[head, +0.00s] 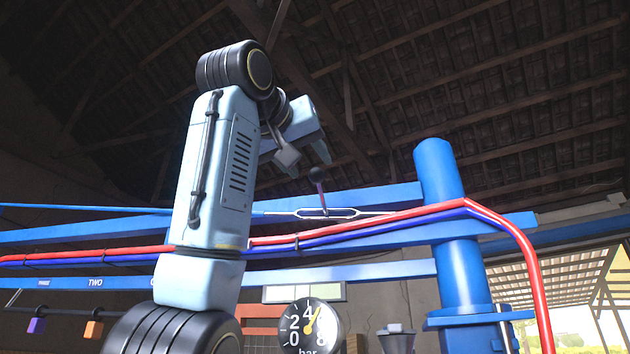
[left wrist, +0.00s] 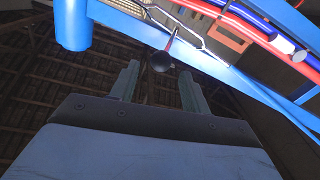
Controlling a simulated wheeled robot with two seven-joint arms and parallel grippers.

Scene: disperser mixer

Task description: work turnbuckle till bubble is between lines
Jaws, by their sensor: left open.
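The turnbuckle (head: 340,212) is a thin silver frame on a line along the blue rails. It also shows at the top of the left wrist view (left wrist: 186,28). A short red bar with a black ball knob (head: 317,174) stands up from it. My left gripper (head: 308,164) is open and empty, just above the knob. In the left wrist view the knob (left wrist: 161,61) lies between the lines of the two fingers (left wrist: 158,78), near their tips; I cannot tell if they touch it. I make out no bubble or lines. My right gripper is out of view.
Red and blue hoses (head: 400,218) run along the rails below the turnbuckle and bend down past a blue post (head: 440,175). A round bar gauge (head: 309,327) is below. Coloured blocks (head: 93,328) hang at lower left. Above the gripper is open space under the roof.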

